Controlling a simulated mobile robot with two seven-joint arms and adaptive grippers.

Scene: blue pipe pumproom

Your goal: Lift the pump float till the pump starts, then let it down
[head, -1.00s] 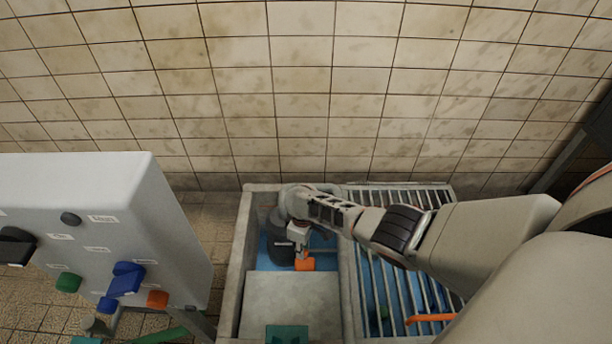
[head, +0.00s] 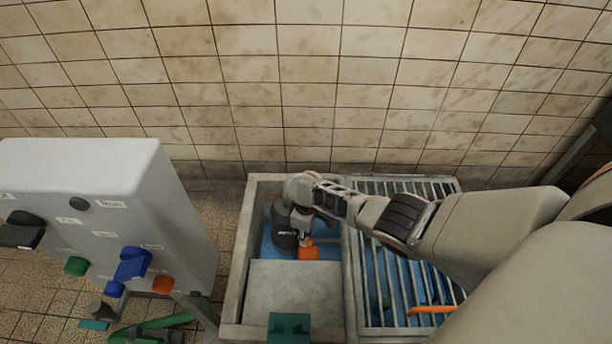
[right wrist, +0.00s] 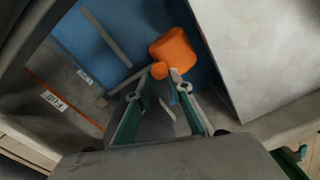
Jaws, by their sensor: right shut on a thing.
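The orange float (head: 308,253) is in the pit (head: 238,262), beside the dark pump (head: 284,236). My right gripper (head: 303,236) reaches down into the pit and is shut at the float. In the right wrist view, the fingertips (right wrist: 167,78) close on a small orange knob at the near end of the float (right wrist: 174,50). The float's larger block sticks out beyond the tips, over blue water. An orange line and a "Full" label (right wrist: 54,101) show on the pit wall. I cannot tell whether the pump runs. My left gripper is not in view.
A pale slab (head: 295,290) covers the pit's near part, with a teal block (head: 288,326) at its front. A metal grating (head: 400,262) lies to the right. A grey cabinet (head: 95,190) with coloured knobs stands left. The tiled wall is behind.

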